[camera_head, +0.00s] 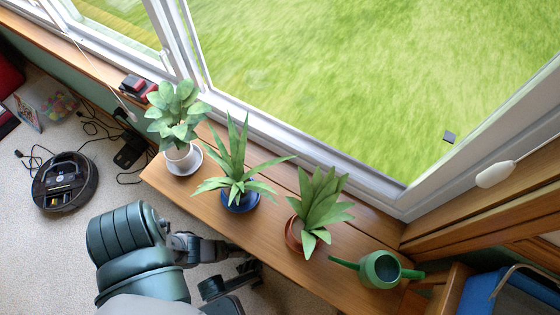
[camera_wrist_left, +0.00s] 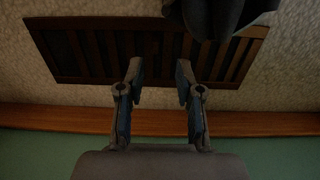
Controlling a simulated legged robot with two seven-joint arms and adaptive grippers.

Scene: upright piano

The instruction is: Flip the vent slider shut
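A dark brown slatted vent (camera_wrist_left: 65,55) is set in the pale carpet and shows in the left wrist view. My left gripper (camera_wrist_left: 158,66) is in front of it with its two fingers apart and nothing between them. I cannot make out a separate slider on the vent. A dark rounded shape (camera_wrist_left: 222,16) covers part of the vent's top edge in that view. In the head view my left arm reaches low beside the wooden ledge, and the vent does not show there. My right gripper is in neither view.
A wooden ledge (camera_head: 350,270) under the window bears three potted plants and a green watering can (camera_head: 381,269). A black robot vacuum (camera_head: 65,182) and loose cables lie on the carpet at left. A brown baseboard (camera_wrist_left: 55,117) runs along the vent in the wrist view.

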